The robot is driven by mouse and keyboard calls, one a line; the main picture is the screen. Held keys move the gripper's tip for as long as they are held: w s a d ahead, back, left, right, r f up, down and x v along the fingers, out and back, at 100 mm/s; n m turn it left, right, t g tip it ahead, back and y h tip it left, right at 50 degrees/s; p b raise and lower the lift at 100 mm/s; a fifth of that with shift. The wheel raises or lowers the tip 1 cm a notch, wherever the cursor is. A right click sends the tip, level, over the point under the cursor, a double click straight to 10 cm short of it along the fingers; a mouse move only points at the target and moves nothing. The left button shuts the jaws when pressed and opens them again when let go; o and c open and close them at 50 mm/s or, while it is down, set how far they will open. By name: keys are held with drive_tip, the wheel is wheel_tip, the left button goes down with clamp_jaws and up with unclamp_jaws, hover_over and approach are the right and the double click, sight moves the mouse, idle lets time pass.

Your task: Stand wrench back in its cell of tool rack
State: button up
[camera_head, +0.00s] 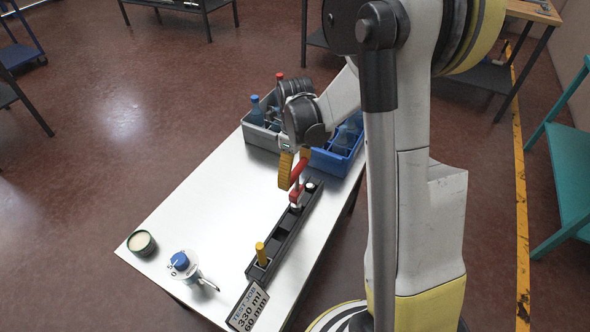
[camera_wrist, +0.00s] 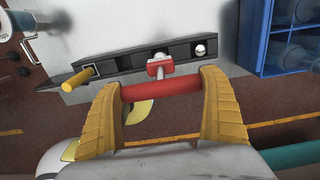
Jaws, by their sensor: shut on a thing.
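The wrench (camera_head: 299,170) has a red grip, a silver shank and a red-and-silver lower end. My gripper (camera_head: 293,168) is shut on its red grip; the wrist view shows the wrench (camera_wrist: 160,90) between my yellow fingers (camera_wrist: 161,84). The black tool rack (camera_head: 290,227) is a long row of cells on the table, also in the wrist view (camera_wrist: 118,61). The wrench's lower end is over the rack's far half in the head view. Whether it is inside a cell or just above one, I cannot tell.
A yellow-handled tool (camera_head: 261,254) stands in the rack's near end; a silver-topped piece (camera_wrist: 200,50) is at the far end. Grey (camera_head: 256,137) and blue (camera_head: 334,162) bottle crates stand behind.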

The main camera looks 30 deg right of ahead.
sight(295, 189)
drive_tip(key=shift+f+b, duration=2.1)
drive_tip(key=shift+f, duration=0.5)
drive_tip(key=o, duration=1.1)
drive_tip(key=shift+r, duration=0.15)
wheel_tip(295, 189, up, 12)
drive_tip(key=shift+f, duration=0.1)
